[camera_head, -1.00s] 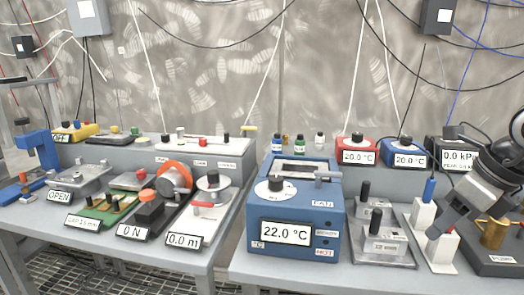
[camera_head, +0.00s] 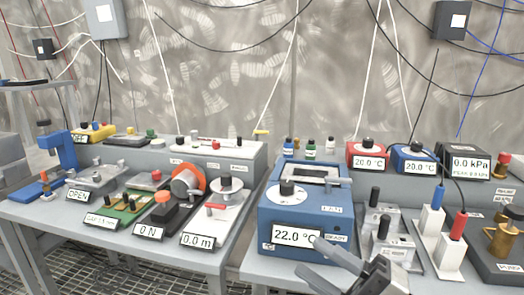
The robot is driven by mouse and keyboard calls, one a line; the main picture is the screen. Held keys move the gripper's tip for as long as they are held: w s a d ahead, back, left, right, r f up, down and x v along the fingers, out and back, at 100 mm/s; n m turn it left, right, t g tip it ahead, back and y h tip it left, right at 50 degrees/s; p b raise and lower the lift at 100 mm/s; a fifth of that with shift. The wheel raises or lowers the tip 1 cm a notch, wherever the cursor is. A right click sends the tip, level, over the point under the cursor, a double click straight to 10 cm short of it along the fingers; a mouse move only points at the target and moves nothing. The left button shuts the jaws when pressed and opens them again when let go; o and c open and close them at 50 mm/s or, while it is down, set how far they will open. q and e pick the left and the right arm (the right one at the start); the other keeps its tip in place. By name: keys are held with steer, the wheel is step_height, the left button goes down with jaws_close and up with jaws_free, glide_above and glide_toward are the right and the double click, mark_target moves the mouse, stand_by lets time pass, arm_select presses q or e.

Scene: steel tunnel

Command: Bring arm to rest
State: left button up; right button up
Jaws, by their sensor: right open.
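My right gripper (camera_head: 312,259) is at the bottom of the head view, in front of the blue heater box (camera_head: 335,212). Its two grey fingers point left and stand apart, with nothing between them. The upper finger overlaps the lower right corner of the box's front in the picture. I cannot tell if it touches. The rest of my right arm is cut off by the bottom edge. My left gripper is not in view.
The blue box's display (camera_head: 297,234) reads 22.0 °C. Right of it are metal blocks with black handles (camera_head: 383,228) and white blocks with blue and red plugs (camera_head: 457,225). A left bench (camera_head: 190,262) carries several instruments. A gap separates the benches.

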steer(key=s+d+f+m+t+h, duration=0.1)
steer(key=d+f+m+t+h, duration=0.2)
steer(key=f+m+h, duration=0.65)
steer(key=s+d+f+m+t+h, duration=0.1)
steer(key=d+f+m+t+h, duration=0.35)
steer(key=m, duration=0.75)
steer(key=s+a+f+m+g+h+p, duration=0.1)
steer(key=s+f+m+g, duration=0.4)
steer(key=f, duration=0.7)
steer(key=s+a+g+h, duration=0.1)
steer(key=s+g, duration=0.1)
steer(key=s, duration=0.2)
steer(key=shift+a, duration=0.2)
steer(key=shift+s+f, duration=0.1)
